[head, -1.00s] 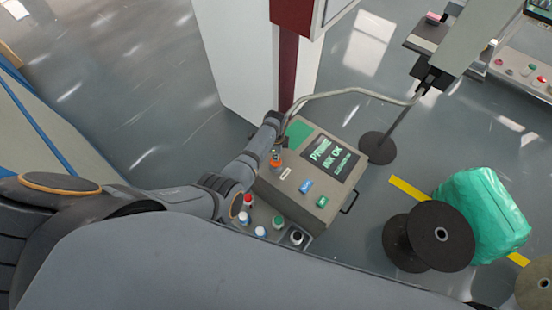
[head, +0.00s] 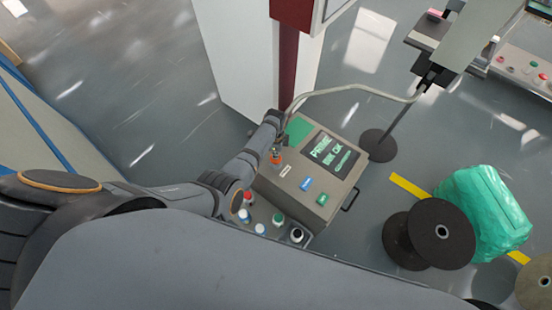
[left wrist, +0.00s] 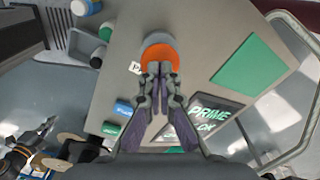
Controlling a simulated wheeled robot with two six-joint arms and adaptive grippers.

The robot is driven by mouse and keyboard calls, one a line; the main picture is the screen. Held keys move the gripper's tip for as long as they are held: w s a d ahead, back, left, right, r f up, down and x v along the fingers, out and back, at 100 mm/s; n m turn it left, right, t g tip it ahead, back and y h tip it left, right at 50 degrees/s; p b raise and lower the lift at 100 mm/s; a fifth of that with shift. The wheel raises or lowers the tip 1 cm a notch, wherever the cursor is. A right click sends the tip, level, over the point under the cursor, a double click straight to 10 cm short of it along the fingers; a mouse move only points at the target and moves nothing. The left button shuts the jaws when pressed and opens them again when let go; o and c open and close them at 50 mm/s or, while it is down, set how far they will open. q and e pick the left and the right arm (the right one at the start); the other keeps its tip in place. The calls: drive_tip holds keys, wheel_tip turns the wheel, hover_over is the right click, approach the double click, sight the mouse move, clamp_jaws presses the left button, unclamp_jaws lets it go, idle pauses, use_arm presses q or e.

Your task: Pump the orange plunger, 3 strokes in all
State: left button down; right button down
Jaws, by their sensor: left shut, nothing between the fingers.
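My left gripper (head: 279,138) is shut and empty, right over the plunger. In the left wrist view the closed fingertips (left wrist: 160,72) overlap the lower part of the orange cap; whether they touch it I cannot tell.
The console has a dark screen with green text (head: 334,154), a blue button (head: 306,184) and a green button (head: 322,199). Several bottles (head: 296,235) stand at its near side. A bent grey tube runs above it. A black spool (head: 441,234) stands on the floor at right.

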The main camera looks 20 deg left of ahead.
use_arm(q)
drive_tip(key=shift+f+b, duration=0.9)
drive_tip(key=shift+f, duration=0.4)
drive_tip(key=shift+s, duration=0.1)
drive_tip(key=shift+r, duration=0.15)
wheel_tip(320, 180, up, 4)
drive_tip(key=p, duration=0.4)
drive_tip(key=shift+f, duration=0.2)
wheel_tip(320, 180, up, 6)
drive_tip(key=p, duration=0.5)
